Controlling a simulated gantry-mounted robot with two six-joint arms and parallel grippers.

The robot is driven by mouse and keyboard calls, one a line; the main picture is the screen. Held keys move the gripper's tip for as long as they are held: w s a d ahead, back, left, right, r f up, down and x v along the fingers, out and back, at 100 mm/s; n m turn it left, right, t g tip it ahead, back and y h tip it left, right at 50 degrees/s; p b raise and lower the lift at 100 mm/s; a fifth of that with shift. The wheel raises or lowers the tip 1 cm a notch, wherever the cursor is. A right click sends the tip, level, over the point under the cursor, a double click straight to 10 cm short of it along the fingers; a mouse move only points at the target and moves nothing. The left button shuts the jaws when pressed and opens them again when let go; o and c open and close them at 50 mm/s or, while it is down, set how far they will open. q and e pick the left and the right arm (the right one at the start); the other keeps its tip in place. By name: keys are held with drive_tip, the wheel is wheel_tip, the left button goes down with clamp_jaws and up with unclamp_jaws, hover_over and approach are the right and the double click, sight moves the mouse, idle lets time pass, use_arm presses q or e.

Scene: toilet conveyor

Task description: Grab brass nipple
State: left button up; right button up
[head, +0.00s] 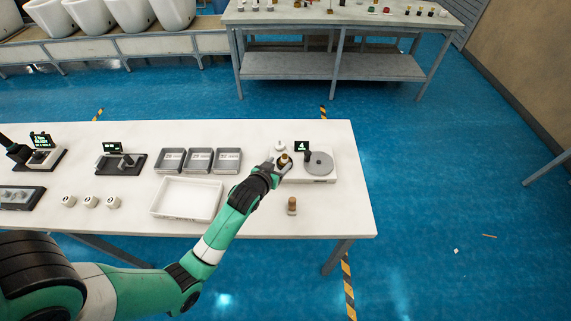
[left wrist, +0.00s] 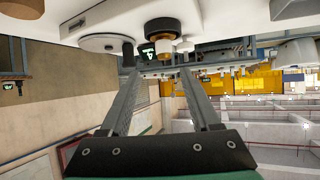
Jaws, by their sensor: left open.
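A small dark piece with a brass-coloured part, which looks like the brass nipple (head: 285,159), is at the left end of a white device on the table. In the left wrist view, which is upside down, it shows as a black cylinder with a brass-coloured part (left wrist: 163,29). My left gripper (head: 280,164) is right at this piece in the head view. In the left wrist view its two fingers (left wrist: 158,68) are spread, with the piece just beyond the tips and nothing visibly held. My right gripper is not in view.
The white device has a round grey plate (head: 319,164) and a small black display (head: 302,147). A brown-topped piece (head: 292,204) stands in front of it. Three grey bins (head: 199,160) and a white tray (head: 187,197) are to the left. The table's right end is clear.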

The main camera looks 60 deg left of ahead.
sight(284, 157)
use_arm(q)
drive_tip(key=x, duration=0.3)
drive_tip(key=shift+w+a+f+b, duration=0.15)
drive_tip(key=shift+a+b, duration=0.05)
drive_tip(key=shift+b, duration=0.15)
drive_tip(key=shift+w+a+f, duration=0.1)
drive_tip(key=shift+a+f, duration=0.1)
drive_tip(key=shift+f, duration=0.05)
drive_tip(key=b+x, duration=0.2)
drive_tip(key=x, duration=0.2)
drive_tip(key=shift+s+a+f, duration=0.15)
drive_tip(key=shift+s+f, duration=0.05)
drive_tip(key=shift+w+a, duration=0.15)
drive_tip(key=shift+w, duration=0.05)
clamp_jaws()
